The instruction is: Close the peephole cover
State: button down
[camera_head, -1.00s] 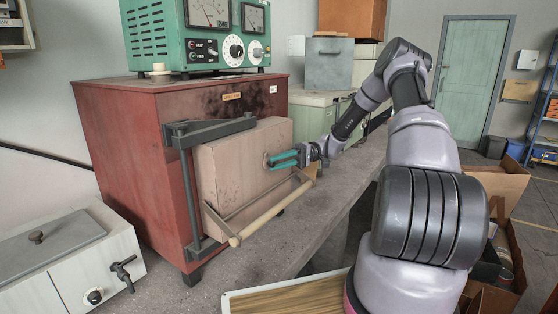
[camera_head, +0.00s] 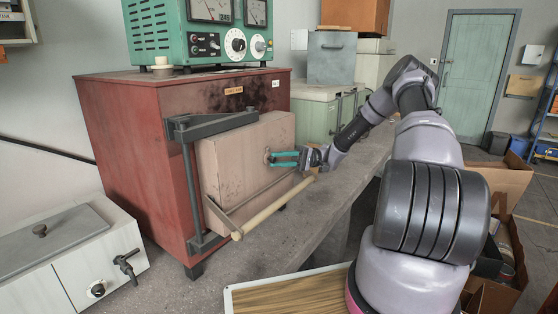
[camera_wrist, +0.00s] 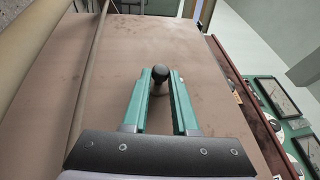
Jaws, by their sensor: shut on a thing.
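The peephole cover is on the pale block-like door (camera_head: 235,170) of the red furnace (camera_head: 140,150). Its small dark knob (camera_wrist: 160,74) stands between my fingertips in the wrist view. The cover's plate is mostly hidden, with only a brownish rounded patch at the knob's foot. My gripper (camera_head: 270,159) reaches the door face from the right with its two teal fingers. It also shows in the wrist view (camera_wrist: 161,76), shut on the knob. I cannot tell how far the cover lies over the hole.
A wooden bar handle (camera_head: 275,207) runs across the front of the door below my gripper. A dark hinge frame (camera_head: 190,190) holds the door at its left. A green instrument box (camera_head: 180,35) sits on the furnace. The concrete bench (camera_head: 330,205) is clear to the right.

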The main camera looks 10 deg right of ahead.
jog(key=c, duration=0.7)
grip_release()
jog(key=v, duration=1)
jog(key=shift+w+d+f, duration=0.1)
jog(key=shift+d+f, duration=0.05)
jog(key=shift+d, duration=0.15)
